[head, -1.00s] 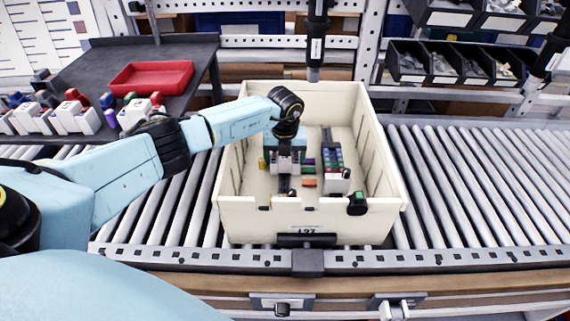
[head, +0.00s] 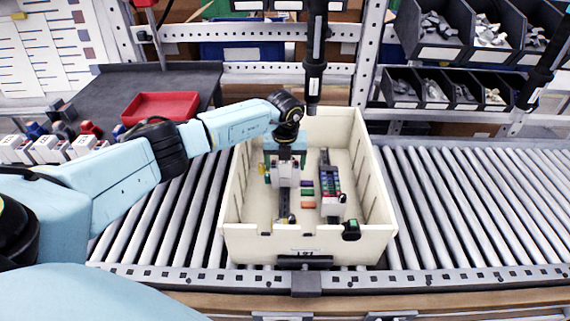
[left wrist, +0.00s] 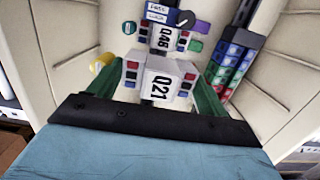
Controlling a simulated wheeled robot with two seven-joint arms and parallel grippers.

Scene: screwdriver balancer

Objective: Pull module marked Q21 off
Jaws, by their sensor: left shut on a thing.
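The white module marked Q21 (left wrist: 160,82) shows large in the left wrist view, with red and blue buttons on its sides. The green fingers of my left gripper (left wrist: 158,88) stand on both sides of it, shut on it. In the head view my left gripper (head: 285,158) reaches down into the cream crate (head: 245,245), and white module bodies show below it. A second module marked Q46 (left wrist: 163,38) lies just beyond Q21 in the left wrist view. I cannot tell whether Q21 touches the dark rail (head: 284,207). My right gripper is not in view.
A block with several coloured keys (head: 333,185) stands to the right in the crate, with small coloured pieces (head: 308,197) between. A red tray (head: 160,107) and more modules (head: 50,148) lie on the dark table at left.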

